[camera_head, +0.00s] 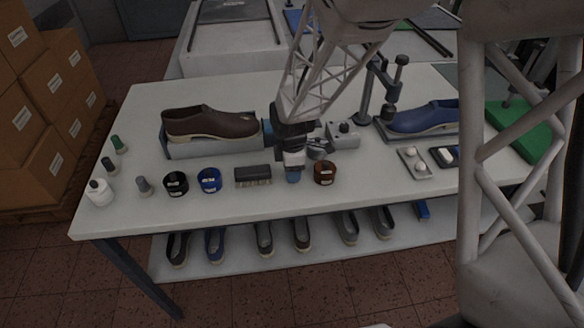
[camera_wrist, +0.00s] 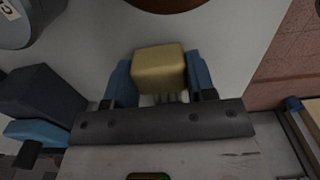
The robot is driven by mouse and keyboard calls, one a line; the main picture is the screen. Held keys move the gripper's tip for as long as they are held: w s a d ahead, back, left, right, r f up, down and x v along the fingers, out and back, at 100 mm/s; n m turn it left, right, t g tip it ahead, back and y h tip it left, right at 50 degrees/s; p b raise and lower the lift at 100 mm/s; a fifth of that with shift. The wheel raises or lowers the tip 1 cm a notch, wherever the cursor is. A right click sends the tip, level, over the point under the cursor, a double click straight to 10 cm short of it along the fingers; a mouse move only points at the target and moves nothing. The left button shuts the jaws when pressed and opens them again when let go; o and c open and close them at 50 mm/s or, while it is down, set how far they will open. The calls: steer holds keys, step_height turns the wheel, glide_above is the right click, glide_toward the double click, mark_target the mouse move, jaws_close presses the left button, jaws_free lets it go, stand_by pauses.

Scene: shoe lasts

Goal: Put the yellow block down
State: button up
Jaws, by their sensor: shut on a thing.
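The yellow block (camera_wrist: 158,70) is in the wrist view, between the two blue fingertips of my gripper (camera_wrist: 160,82), which touch its sides. My gripper is shut on it. In the head view my gripper (camera_head: 293,172) points down over the front middle of the white table (camera_head: 240,213), between the dark brush and the brown roll. The block cannot be made out there; the gripper hides it. Pale surface shows around the block in the wrist view. I cannot tell whether the block touches it.
Close by are the dark brush (camera_head: 253,176), the brown roll (camera_head: 325,172) and a grey device (camera_head: 343,136). A brown shoe (camera_head: 212,122) on a grey stand is behind left. A blue shoe (camera_head: 425,116) is at right. The table's front strip is bare.

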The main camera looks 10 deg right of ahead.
steer(key=shift+f, duration=0.2)
steer(key=o, duration=0.8)
steer(key=shift+r, duration=3.95)
